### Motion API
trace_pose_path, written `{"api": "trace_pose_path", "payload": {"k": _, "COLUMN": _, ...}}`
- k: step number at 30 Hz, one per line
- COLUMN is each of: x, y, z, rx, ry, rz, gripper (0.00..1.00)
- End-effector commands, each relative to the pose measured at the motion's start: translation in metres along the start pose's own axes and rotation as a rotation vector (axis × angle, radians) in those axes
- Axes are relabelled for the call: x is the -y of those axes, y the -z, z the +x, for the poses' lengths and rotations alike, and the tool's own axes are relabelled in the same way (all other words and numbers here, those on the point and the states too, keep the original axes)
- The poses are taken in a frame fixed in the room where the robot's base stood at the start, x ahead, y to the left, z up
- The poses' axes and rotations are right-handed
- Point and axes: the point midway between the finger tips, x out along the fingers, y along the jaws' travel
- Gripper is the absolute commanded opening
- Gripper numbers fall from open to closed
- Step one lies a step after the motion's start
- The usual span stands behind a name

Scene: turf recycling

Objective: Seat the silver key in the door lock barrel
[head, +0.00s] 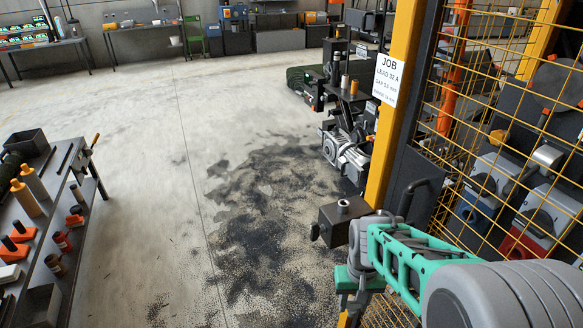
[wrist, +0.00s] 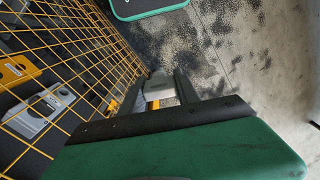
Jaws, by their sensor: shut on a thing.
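My gripper (wrist: 160,80) shows in the wrist view with its two dark fingers shut on a small pale grey piece (wrist: 160,89), which looks like the silver key. Its shape is mostly hidden between the fingers. In the head view, a dark box (head: 335,224) with a short round barrel (head: 342,206) on top sits beside the yellow post and looks like the door lock. My teal and grey arm lies close to the right of this box. The fingertips and key are not clear in the head view. I cannot make out the barrel in the wrist view.
A yellow post (head: 392,110) bears a white job sign (head: 388,80). Yellow mesh (head: 480,125) stands to the right, with machines behind it. A tool bench (head: 85,215) is at the left. The stained floor (head: 190,180) between is clear.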

Motion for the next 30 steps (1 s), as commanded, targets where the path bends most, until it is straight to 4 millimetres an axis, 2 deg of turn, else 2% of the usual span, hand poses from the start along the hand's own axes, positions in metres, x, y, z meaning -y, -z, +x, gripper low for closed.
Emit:
{"api": "trace_pose_path", "payload": {"k": 1, "x": 0.0, "y": 0.009, "z": -0.046, "rx": -0.012, "ry": 0.0, "rz": 0.001, "gripper": 0.0}}
{"api": "trace_pose_path", "payload": {"k": 3, "x": -0.001, "y": 0.018, "z": -0.095, "rx": -0.013, "ry": 0.0, "rz": 0.002, "gripper": 0.0}}
{"api": "trace_pose_path", "payload": {"k": 6, "x": -0.002, "y": 0.025, "z": -0.159, "rx": -0.01, "ry": 0.0, "rz": 0.005, "gripper": 0.0}}
{"api": "trace_pose_path", "payload": {"k": 9, "x": -0.003, "y": 0.03, "z": -0.208, "rx": -0.008, "ry": 0.0, "rz": 0.006, "gripper": 0.0}}
{"api": "trace_pose_path", "payload": {"k": 10, "x": -0.003, "y": 0.03, "z": -0.217, "rx": -0.006, "ry": 0.0, "rz": 0.006, "gripper": 0.0}}
{"api": "trace_pose_path", "payload": {"k": 12, "x": -0.003, "y": 0.03, "z": -0.233, "rx": -0.004, "ry": 0.0, "rz": 0.006, "gripper": 0.0}}
{"api": "trace_pose_path", "payload": {"k": 15, "x": -0.003, "y": 0.03, "z": -0.243, "rx": -0.002, "ry": 0.0, "rz": 0.006, "gripper": 0.0}}
{"api": "trace_pose_path", "payload": {"k": 26, "x": -0.002, "y": 0.031, "z": -0.243, "rx": -0.002, "ry": 0.0, "rz": 0.004, "gripper": 0.0}}
{"api": "trace_pose_path", "payload": {"k": 30, "x": -0.002, "y": 0.04, "z": -0.24, "rx": -0.002, "ry": 0.0, "rz": 0.009, "gripper": 0.0}}
